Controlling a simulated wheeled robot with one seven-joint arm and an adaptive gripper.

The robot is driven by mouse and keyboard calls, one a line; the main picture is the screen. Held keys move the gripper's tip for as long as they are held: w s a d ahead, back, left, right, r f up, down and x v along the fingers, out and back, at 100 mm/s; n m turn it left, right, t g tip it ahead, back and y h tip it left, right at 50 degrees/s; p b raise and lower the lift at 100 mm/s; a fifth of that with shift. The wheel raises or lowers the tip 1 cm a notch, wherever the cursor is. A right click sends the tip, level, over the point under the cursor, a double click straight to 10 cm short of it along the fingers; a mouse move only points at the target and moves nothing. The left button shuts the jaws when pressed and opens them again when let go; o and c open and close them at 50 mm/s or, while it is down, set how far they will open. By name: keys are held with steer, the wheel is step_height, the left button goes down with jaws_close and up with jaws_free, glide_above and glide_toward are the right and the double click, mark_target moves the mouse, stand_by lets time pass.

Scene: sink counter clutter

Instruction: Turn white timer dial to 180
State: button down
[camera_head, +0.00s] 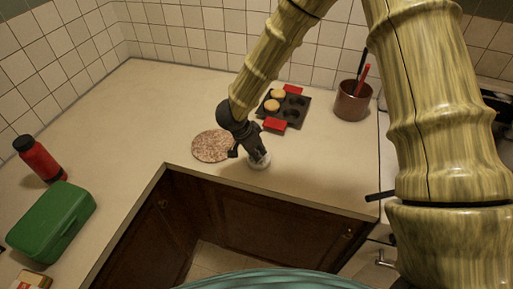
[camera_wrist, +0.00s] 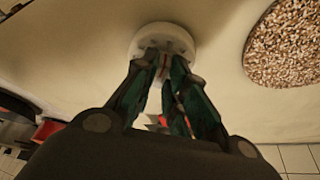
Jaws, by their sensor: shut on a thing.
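The white timer (camera_head: 259,163) sits on the counter close to the front edge, near the inner corner. In the wrist view its round white body (camera_wrist: 178,34) shows at the top centre, with a small red mark partly visible between my fingers. My gripper (camera_head: 252,152) reaches down onto it from above, and in the wrist view its fingertips (camera_wrist: 165,62) are closed in on the dial at the timer's middle. The fingers cover most of the dial, so I cannot read its setting.
A round speckled trivet (camera_head: 211,146) lies just left of my gripper. A green box (camera_head: 50,222) and red bottle (camera_head: 40,160) stand at the left.

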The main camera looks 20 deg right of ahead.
stand_by(0.4)
steer(key=c, duration=1.4)
jaws_free()
steer(key=shift+c, duration=0.2)
steer(key=v, duration=1.2)
steer(key=shift+f, duration=0.1)
